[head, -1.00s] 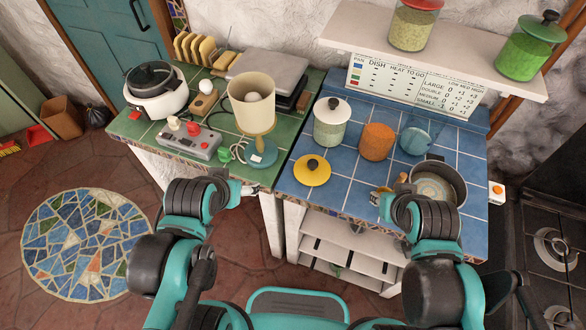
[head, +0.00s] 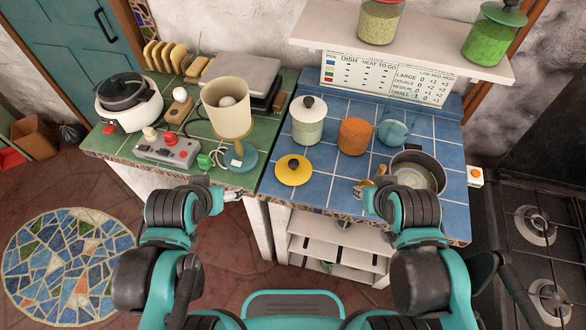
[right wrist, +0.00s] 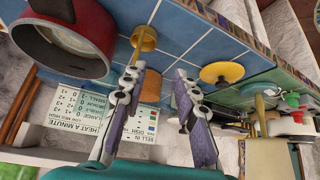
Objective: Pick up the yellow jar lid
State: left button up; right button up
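The yellow jar lid (head: 294,175), a flat disc with a black knob, lies on the blue tiles near the counter's front left edge. It also shows in the right wrist view (right wrist: 210,75). My right gripper (right wrist: 158,85) is open and empty, its two fingers apart; the lid appears beyond and to the right of them in that view. In the head view it is largely hidden by my arm, at the counter's front edge right of the lid. My left gripper (head: 236,195) is at the front of the green counter, left of the lid; its finger opening is unclear.
A pot (head: 432,161) and a small brass-coloured item (head: 381,173) stand right of the lid. A pale green jar (head: 307,126), an orange jar (head: 354,138) and a blue glass jar (head: 391,133) stand behind. Tiles around the lid are clear.

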aim_at(291, 170)
jog(key=k, duration=0.45)
jog(key=k+u, duration=0.2)
jog(key=u, duration=1.35)
jog(key=l+u, duration=0.2)
jog(key=l, duration=0.45)
jog(key=k+l+u, duration=0.2)
jog(key=l, duration=0.45)
jog(key=i, duration=0.1)
